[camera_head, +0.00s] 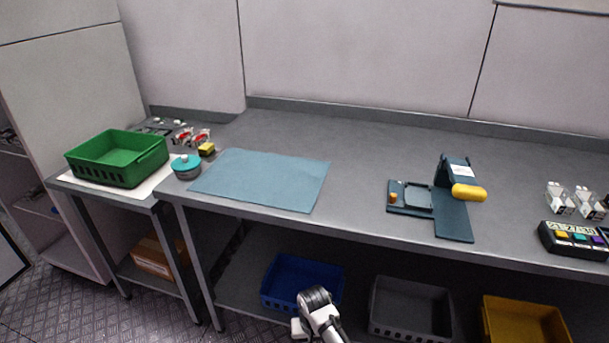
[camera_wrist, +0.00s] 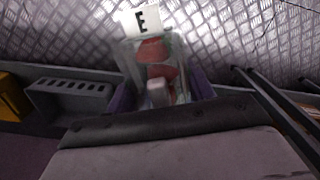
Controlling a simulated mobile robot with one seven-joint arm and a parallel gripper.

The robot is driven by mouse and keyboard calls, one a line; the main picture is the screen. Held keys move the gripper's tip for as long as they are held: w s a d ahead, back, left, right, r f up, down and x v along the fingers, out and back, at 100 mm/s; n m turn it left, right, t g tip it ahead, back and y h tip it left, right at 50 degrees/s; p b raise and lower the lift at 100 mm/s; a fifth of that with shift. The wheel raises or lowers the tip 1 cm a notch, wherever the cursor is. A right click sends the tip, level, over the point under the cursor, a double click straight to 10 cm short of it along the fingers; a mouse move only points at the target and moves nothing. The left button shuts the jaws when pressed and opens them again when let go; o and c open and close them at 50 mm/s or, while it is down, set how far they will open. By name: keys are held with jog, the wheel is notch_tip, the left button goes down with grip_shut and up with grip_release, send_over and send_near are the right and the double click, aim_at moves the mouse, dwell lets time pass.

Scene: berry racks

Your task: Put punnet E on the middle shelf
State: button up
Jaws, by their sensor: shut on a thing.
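Punnet E (camera_wrist: 152,72) shows in the wrist view as a clear box with red berries and a white label (camera_wrist: 141,20) marked E. My gripper (camera_wrist: 158,93) is shut on it; a pale blurred finger shows against the berries. Purple-blue walls, seemingly of the blue crate (camera_head: 300,270), show on both sides of the punnet. I cannot tell whether it is inside or above that crate. In the head view my arm reaches down in front of the blue crate, and the punnet is not visible.
A grey crate (camera_head: 410,308) and yellow crate (camera_head: 525,322) stand under the bench (camera_head: 350,228). A green crate (camera_head: 118,160) and open shelving (camera_head: 35,205) are at left.

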jog(key=shift+s+a+f+m, duration=0.15)
jog(key=shift+a+f+m, duration=0.1)
jog(key=shift+a+f, duration=0.25)
jog(key=shift+s+a+f+m, duration=0.15)
jog(key=shift+a+f+m, duration=0.15)
jog(key=shift+a, duration=0.3)
jog(key=shift+w+a+r, duration=0.1)
jog(key=shift+w+a, duration=0.1)
jog(key=shift+a, duration=0.05)
jog(key=shift+s+d, duration=0.15)
jog(key=shift+s, duration=0.15)
jog(key=shift+d, duration=0.15)
